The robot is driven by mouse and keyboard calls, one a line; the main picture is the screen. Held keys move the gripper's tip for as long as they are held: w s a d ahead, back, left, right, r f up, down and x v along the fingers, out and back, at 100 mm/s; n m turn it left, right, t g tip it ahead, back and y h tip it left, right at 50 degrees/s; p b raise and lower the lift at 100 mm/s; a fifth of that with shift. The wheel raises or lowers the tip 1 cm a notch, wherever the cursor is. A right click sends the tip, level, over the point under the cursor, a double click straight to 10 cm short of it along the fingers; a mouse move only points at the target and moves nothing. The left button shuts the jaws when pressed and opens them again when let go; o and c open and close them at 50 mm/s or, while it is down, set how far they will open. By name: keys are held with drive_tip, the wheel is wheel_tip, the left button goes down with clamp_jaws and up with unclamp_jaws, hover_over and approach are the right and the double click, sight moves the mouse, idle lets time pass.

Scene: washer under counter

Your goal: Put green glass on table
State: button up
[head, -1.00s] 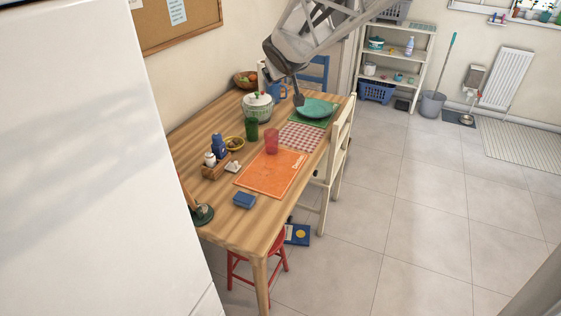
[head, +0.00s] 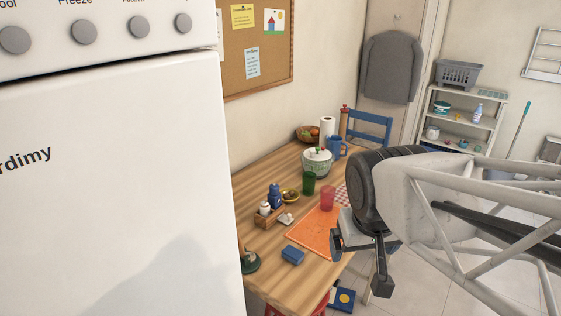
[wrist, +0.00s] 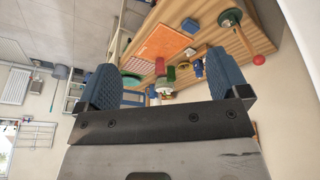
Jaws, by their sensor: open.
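The green glass (head: 309,183) stands upright on the wooden table (head: 275,236), in front of a white-and-green lidded pot (head: 317,163) and left of a red glass (head: 328,198). It also shows in the wrist view (wrist: 171,74), among the other table items. My gripper (head: 360,266) is open and empty, beside the table's right edge and in front of the orange placemat (head: 312,232). In the wrist view its two blue pads (wrist: 166,88) are wide apart with nothing between them. The glass is well beyond the fingers.
A small yellow bowl (head: 290,195), a blue bottle (head: 274,197), a wooden caddy (head: 268,218) and a blue box (head: 292,255) stand near the glass. A large white appliance (head: 110,180) blocks the left. The table's front left is mostly bare.

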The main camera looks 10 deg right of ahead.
drive_tip(key=shift+g+y, duration=0.4)
drive_tip(key=shift+g, duration=0.1)
drive_tip(key=s, duration=0.1)
drive_tip(key=s+a+f, duration=0.1)
drive_tip(key=s, duration=0.2)
drive_tip(key=shift+a+f, duration=0.15)
